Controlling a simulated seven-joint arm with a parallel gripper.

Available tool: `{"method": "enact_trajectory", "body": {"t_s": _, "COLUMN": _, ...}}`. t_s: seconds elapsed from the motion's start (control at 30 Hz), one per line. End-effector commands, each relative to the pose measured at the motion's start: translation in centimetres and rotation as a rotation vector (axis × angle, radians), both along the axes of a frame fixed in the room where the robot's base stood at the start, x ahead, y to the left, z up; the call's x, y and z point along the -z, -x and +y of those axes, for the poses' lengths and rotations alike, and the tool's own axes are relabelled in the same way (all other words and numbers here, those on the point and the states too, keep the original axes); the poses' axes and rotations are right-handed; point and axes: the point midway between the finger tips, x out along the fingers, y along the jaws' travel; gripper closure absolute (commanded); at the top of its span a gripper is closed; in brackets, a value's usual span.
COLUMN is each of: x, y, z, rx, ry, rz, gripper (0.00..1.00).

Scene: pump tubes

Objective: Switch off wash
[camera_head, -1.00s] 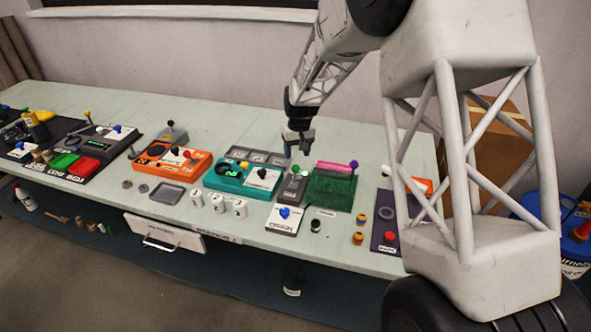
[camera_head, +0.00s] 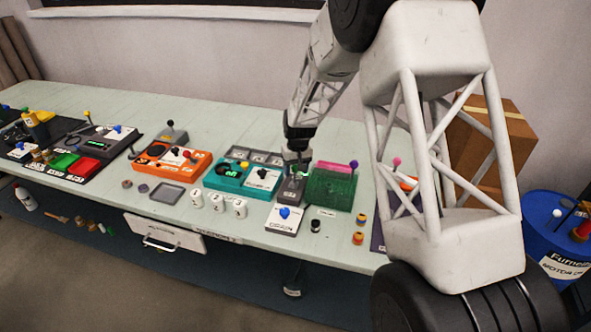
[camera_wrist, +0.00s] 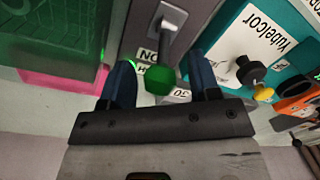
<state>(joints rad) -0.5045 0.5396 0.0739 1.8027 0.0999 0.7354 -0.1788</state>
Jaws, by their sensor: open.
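A dark grey switch box (camera_head: 291,188) stands between the teal unit and the green box. In the wrist view, its lever rises from a pale plate (camera_wrist: 167,22) and ends in a green knob (camera_wrist: 160,80). Partly hidden white labels lie beside the lever; I cannot read "wash" on any of them. My gripper (camera_head: 298,164) is just above this box, pointing down. Its two blue fingers (camera_wrist: 162,66) are open, one on each side of the lever. I cannot tell whether either touches it.
The teal unit (camera_head: 233,182) with a yellow-knobbed lever is close on the left. The green box (camera_head: 331,188) with a pink top is close on the right. A pale box with a blue knob (camera_head: 284,212) stands in front. White cups (camera_head: 217,203) are front left.

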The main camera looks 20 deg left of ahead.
Motion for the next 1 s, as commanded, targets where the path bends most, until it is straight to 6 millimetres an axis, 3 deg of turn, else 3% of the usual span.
{"method": "enact_trajectory", "body": {"t_s": 0.33, "x": 0.24, "y": 0.01, "z": 0.01, "rx": 0.0, "ry": -0.001, "rz": -0.001, "gripper": 0.44}}
{"method": "enact_trajectory", "body": {"t_s": 0.7, "x": 0.23, "y": 0.0, "z": 0.0, "rx": 0.0, "ry": -0.001, "rz": -0.001, "gripper": 0.99}}
{"method": "enact_trajectory", "body": {"t_s": 1.0, "x": 0.22, "y": 0.04, "z": 0.01, "rx": -0.001, "ry": 0.0, "rz": -0.006, "gripper": 1.0}}
